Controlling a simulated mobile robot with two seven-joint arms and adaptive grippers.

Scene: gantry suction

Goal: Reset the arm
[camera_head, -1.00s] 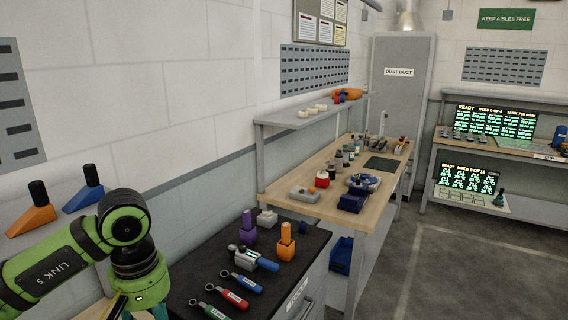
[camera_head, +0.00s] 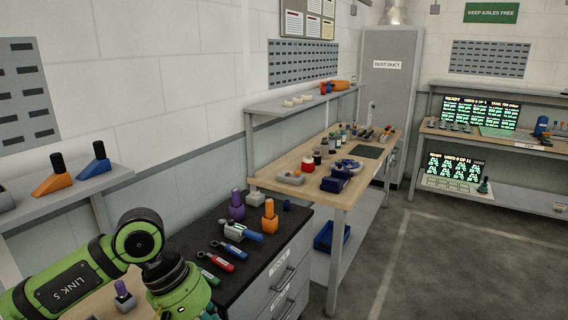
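My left arm, green and black with "LINK 5" on it, comes in at the lower left and bends down at its wrist. The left gripper lies below the picture's edge, so its fingers do not show. My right arm and gripper are not in view. The arm's wrist is in front of the dark-topped drawer cabinet (camera_head: 262,262) and hides part of its near side.
On the cabinet are a purple block (camera_head: 237,207), an orange block (camera_head: 270,217) and tools with red (camera_head: 220,264) and blue (camera_head: 242,231) handles. A wooden workbench (camera_head: 335,190) stands behind. A grey shelf (camera_head: 110,180) is at left. The floor (camera_head: 440,265) at right is clear.

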